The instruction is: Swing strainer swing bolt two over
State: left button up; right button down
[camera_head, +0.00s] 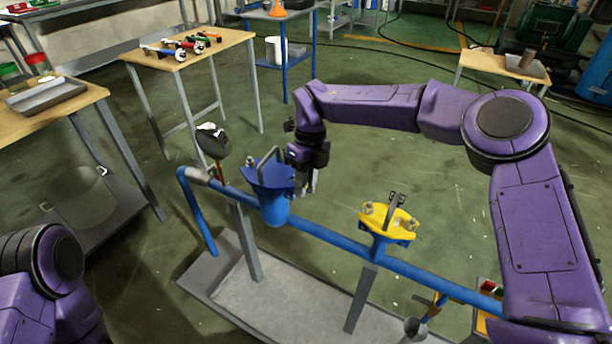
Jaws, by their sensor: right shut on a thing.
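The blue strainer (273,208) sits on the blue pipe in the middle of the head view, with a flat blue top and a grey bar handle on it. My right gripper (308,186) reaches down at the strainer's right edge. It is shut on a small part there, which fits the swing bolt. The fingers hide that part, so I cannot tell its tilt. My left gripper is out of view; only a purple part of my left arm shows at the lower left.
A yellow-topped fitting (384,228) with nuts stands on the blue pipe (330,237) to the right. A round gauge (213,141) rises at the pipe's left end. A grey base tray (290,309) lies below. A wooden table (190,58) with tools stands behind.

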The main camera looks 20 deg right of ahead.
jog(key=c, duration=1.3)
grip_release()
jog(key=shift+o, duration=0.2)
jog(key=p+v, duration=0.1)
jog(key=v, duration=0.9)
jog(key=shift+r, duration=0.3)
